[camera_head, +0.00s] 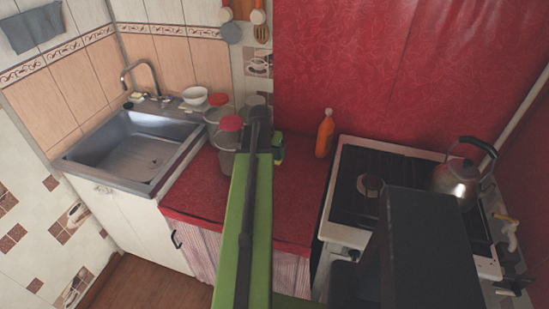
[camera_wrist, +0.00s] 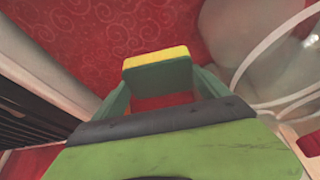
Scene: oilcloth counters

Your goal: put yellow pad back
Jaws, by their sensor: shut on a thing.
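The yellow pad (camera_wrist: 156,62) shows in the wrist view as a small block with a bright yellow strip along its top and a green face below. My gripper (camera_wrist: 155,80) is shut on it, one green finger at each side. Red patterned cloth shows behind the pad and in the gap below it. I cannot tell whether the pad touches the cloth. In the head view my green arm reaches over the red counter (camera_head: 195,190), and the pad cannot be made out clearly there.
Glass jars with red lids (camera_head: 231,123) stand left of my arm, and clear glass (camera_wrist: 265,60) is close on the right in the wrist view. An orange bottle (camera_head: 325,135) stands to the right, before the stove (camera_head: 345,190) with a kettle (camera_head: 457,178). The sink (camera_head: 135,150) is left.

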